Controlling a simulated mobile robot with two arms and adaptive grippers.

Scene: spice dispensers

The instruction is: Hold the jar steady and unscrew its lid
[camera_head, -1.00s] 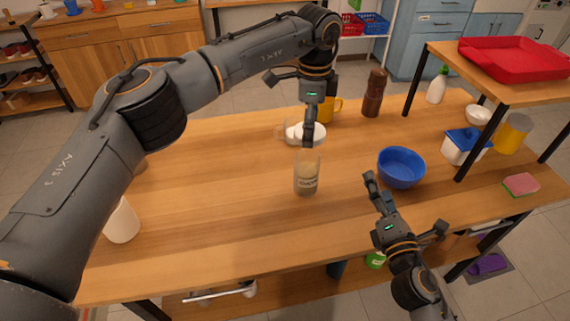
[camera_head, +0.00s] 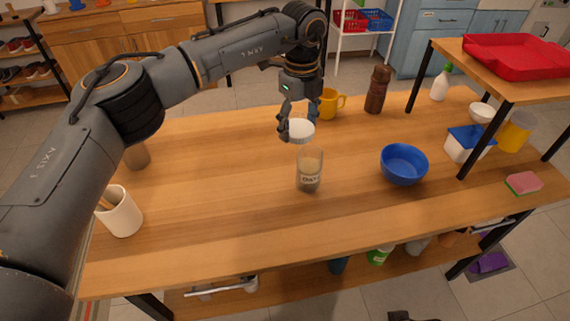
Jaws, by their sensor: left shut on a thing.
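The clear glass jar (camera_head: 310,172) stands upright near the middle of the table, with pale contents low inside and a label on its front. Its top looks uncovered. My left gripper (camera_head: 298,128) is just behind and left of the jar's top, shut on a white round lid (camera_head: 301,131). The lid appears apart from the jar, though its exact height is hard to tell. The gripper's fingers are partly hidden behind the lid. My right gripper is out of view, and nothing grips the jar.
A blue bowl (camera_head: 404,164) stands right of the jar. A yellow mug (camera_head: 328,103) and a brown grinder (camera_head: 377,90) stand behind. A white utensil cup (camera_head: 122,215) is at the left. The shelf (camera_head: 515,83) rises at the right. The front table area is clear.

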